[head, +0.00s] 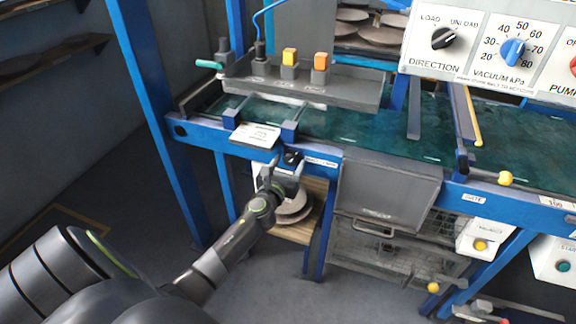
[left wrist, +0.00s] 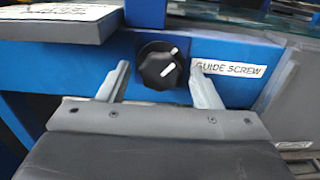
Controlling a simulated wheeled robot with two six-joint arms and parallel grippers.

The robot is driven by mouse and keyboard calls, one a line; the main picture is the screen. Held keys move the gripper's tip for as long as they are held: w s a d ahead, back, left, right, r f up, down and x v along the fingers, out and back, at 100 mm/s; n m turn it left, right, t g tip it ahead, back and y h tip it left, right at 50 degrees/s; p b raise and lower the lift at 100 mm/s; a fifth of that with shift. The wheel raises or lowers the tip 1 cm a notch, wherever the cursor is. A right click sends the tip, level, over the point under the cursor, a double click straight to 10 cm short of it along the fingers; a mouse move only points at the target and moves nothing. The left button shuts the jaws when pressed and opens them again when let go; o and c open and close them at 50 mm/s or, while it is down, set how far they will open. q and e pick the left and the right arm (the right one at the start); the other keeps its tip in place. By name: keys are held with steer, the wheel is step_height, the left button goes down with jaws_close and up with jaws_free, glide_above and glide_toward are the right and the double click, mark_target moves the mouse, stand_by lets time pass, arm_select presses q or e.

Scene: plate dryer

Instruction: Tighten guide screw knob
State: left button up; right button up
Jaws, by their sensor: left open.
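The guide screw knob (left wrist: 160,66) is a round black knob with a white pointer line, on the blue frame rail. A white label reading GUIDE SCREW (left wrist: 230,68) is to its right. In the left wrist view my left gripper (left wrist: 158,82) is open, with one finger on each side of the knob and gaps on both sides. The pointer line tilts to the upper right. In the head view the knob (head: 292,158) shows at the rail just above my left gripper (head: 283,170). My right gripper is not in view.
A grey plate (left wrist: 60,22) juts out at the upper left of the knob; it also shows in the head view (head: 255,134). A grey panel (head: 388,190) hangs right of the gripper. Round plates (head: 294,208) sit on a wooden shelf below. Open floor lies in front.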

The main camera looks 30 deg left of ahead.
arm_select(q)
steer(key=shift+c, duration=0.2)
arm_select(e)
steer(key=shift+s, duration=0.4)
arm_select(q)
steer(key=c, duration=0.9)
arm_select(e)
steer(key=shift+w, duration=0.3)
